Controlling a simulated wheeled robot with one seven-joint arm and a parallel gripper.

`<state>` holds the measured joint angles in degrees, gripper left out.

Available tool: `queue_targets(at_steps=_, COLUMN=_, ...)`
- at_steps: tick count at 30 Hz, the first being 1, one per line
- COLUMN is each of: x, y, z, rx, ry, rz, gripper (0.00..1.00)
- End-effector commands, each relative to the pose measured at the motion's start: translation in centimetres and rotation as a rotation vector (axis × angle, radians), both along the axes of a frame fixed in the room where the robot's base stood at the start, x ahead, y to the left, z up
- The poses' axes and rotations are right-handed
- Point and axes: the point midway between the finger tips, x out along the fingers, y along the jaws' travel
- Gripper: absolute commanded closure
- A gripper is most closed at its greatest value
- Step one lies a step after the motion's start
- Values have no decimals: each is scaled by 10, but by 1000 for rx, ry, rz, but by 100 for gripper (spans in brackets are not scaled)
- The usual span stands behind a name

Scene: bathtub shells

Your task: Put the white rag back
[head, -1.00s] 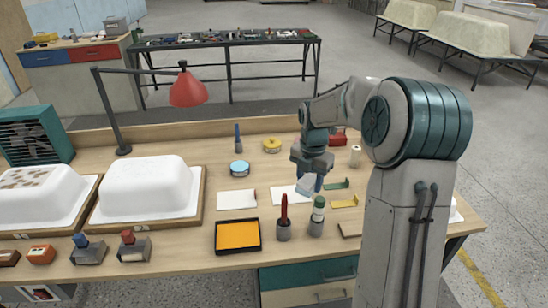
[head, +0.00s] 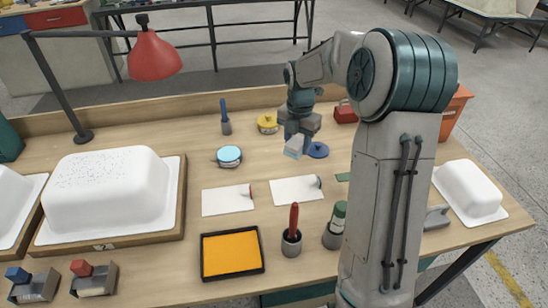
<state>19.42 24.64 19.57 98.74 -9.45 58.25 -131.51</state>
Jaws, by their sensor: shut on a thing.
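My gripper (head: 297,138) points down over the back middle of the bench, and its jaws are shut on a small pale white piece, the white rag (head: 293,149). The rag hangs just under the fingers. It appears above the bench, behind the right white sheet (head: 298,191) and left of a blue disc (head: 317,150). How high it is above the bench top is hard to tell. The jaws partly hide the rag's upper edge.
A left white sheet (head: 227,201), a light blue tin (head: 229,157), a yellow tin (head: 268,123) and an orange-filled tray (head: 231,279) stand nearby. A red-handled brush in a cup (head: 291,240) and a green-topped bottle (head: 337,222) are in front. White shell moulds (head: 105,195) are left.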

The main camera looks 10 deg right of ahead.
Motion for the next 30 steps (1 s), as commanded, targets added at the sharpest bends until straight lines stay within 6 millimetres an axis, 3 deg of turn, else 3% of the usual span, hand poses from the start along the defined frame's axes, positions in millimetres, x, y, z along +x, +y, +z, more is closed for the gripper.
queue_targets(at_steps=7, x=14, y=4, z=-16, rx=1, ry=1, rz=-1, gripper=82)
queue_targets(at_steps=22, x=96, y=32, z=-67, rx=1, ry=1, rz=1, gripper=82)
queue_targets(at_steps=30, x=111, y=37, z=-78, rx=0, ry=0, rz=0, gripper=82)
